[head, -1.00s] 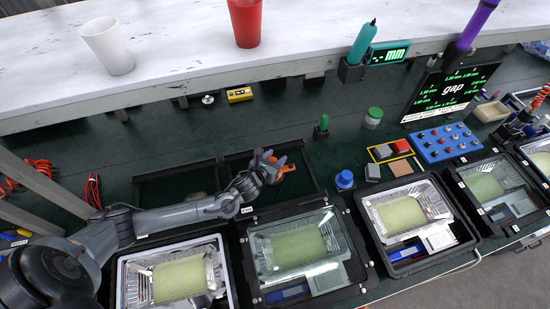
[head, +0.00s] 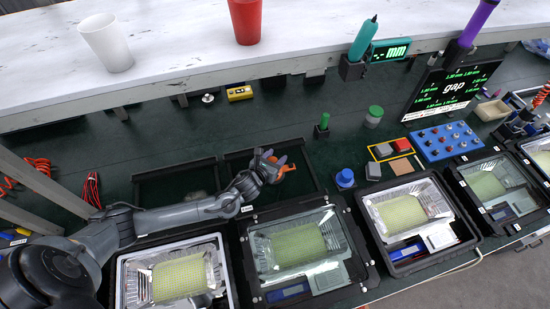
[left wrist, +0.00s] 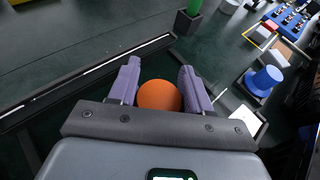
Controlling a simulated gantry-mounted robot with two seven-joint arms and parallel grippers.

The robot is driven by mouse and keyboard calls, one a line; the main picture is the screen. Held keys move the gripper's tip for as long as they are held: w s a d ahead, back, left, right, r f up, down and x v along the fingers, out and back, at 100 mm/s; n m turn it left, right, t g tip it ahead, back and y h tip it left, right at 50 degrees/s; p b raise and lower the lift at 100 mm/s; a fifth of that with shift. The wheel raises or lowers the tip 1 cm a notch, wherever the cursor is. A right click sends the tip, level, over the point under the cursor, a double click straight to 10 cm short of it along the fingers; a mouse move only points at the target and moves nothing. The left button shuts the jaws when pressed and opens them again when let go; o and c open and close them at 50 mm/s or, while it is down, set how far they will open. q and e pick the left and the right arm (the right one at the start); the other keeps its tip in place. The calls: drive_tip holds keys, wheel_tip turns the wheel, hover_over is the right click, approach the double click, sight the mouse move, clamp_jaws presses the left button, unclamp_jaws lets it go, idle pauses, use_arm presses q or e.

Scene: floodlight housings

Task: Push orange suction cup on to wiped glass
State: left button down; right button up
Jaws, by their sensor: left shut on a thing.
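My left gripper (head: 272,166) is shut on the orange suction cup (head: 286,168), over the right compartment of a black-edged tray (head: 222,176). In the left wrist view, the rounded orange top of the cup (left wrist: 159,96) shows between the two purple fingers (left wrist: 157,90). Its underside is hidden, and I cannot tell whether it touches the tray floor. A housing with a clear glass cover (head: 298,247) stands in front of the tray, below the gripper in the head view. The cup is apart from this glass. My right gripper is not in view.
Open housings stand on either side of the glass-covered one, at left (head: 172,272) and right (head: 413,215). Another glass-covered housing (head: 495,190) is at far right. A blue knob-like object (head: 345,179) stands right of the tray. A green-handled item (head: 322,127) stands behind.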

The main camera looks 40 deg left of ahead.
use_arm(q)
drive_tip(key=shift+s+a+f, duration=0.1)
drive_tip(key=shift+f, duration=0.15)
idle(0.3)
drive_tip(key=shift+s+f, duration=0.1)
drive_tip(key=shift+f, duration=0.05)
idle(0.5)
drive_tip(key=shift+r, duration=0.2)
drive_tip(key=shift+w+r+p, duration=0.2)
drive_tip(key=shift+r+p, duration=0.25)
drive_tip(key=shift+p, duration=0.2)
drive_tip(key=shift+r+p, duration=0.9)
drive_tip(key=shift+r, duration=0.05)
wheel_tip(320, 180, up, 3)
drive_tip(key=p, duration=0.2)
drive_tip(key=shift+p, duration=0.35)
drive_tip(key=shift+w+r+p, duration=0.1)
drive_tip(key=shift+r+p, duration=0.25)
drive_tip(key=shift+r, duration=0.05)
